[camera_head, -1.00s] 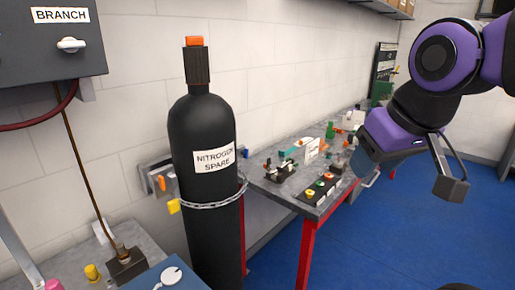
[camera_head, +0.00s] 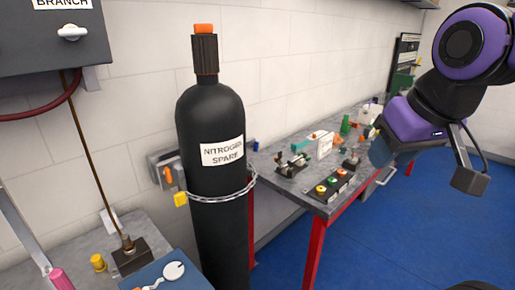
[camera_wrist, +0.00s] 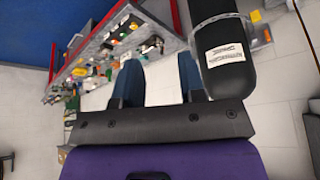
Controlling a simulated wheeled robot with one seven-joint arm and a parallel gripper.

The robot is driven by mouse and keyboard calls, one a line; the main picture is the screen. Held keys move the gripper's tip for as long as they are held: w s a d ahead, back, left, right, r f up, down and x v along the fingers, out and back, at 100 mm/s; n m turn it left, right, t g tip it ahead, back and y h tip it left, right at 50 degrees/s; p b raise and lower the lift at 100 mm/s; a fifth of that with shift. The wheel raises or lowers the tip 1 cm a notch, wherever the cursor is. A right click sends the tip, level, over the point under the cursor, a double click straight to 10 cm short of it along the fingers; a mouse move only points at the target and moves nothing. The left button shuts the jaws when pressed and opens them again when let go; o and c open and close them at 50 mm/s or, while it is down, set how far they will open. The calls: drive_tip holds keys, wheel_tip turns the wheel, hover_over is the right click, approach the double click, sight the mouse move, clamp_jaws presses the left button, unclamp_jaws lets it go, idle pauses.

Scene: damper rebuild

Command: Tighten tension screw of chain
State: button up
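A silver chain (camera_head: 222,196) runs around the front of the black gas cylinder (camera_head: 212,125), labelled "NITROGEN SPARE". A yellow piece (camera_head: 181,199) hangs at the chain's left end. An orange handle (camera_head: 168,177) sits on a grey wall bracket (camera_head: 156,165) just left of the cylinder. I cannot tell which piece is the tension screw. In the wrist view the cylinder (camera_wrist: 222,55) is right of my gripper (camera_wrist: 160,62), with a yellow piece (camera_wrist: 256,16) beside it. My gripper's two dark blue fingers are apart and empty, away from the chain.
A long workbench (camera_head: 330,207) with red legs holds several fixtures and coloured buttons, right of the cylinder. A grey box (camera_head: 60,45) marked "BRANCH" is on the wall at upper left. A lower bench (camera_head: 160,228) stands at lower left. Blue floor (camera_head: 390,240) is clear at right.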

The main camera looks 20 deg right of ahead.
drive_tip(key=w+a+f+m+g+y, duration=0.1)
drive_tip(key=w+a+f+m+y, duration=0.25)
drive_tip(key=w, duration=0.55)
drive_tip(key=w+a+f+m+y, duration=0.3)
drive_tip(key=w+a+m+y, duration=0.15)
drive_tip(key=w, duration=0.45)
drive_tip(key=w+a+f+m+g+y, duration=0.1)
drive_tip(key=w+a+f+m+y, duration=0.3)
drive_tip(key=w, duration=0.5)
drive_tip(key=w+f+m+t+y, duration=0.1)
drive_tip(key=w+f+m+t, duration=0.1)
drive_tip(key=w+m, duration=0.35)
drive_tip(key=m+t+h, duration=0.4)
drive_tip(key=m+t, duration=0.6)
drive_tip(key=m, duration=0.5)
approach(256, 151)
drive_tip(key=x, duration=0.3)
drive_tip(key=r+x, duration=0.1)
drive_tip(key=x, duration=0.3)
drive_tip(key=d+r+x, duration=0.1)
drive_tip(key=x, duration=0.2)
drive_tip(key=shift+w+a, duration=0.25)
drive_tip(key=shift+w, duration=0.35)
clamp_jaws()
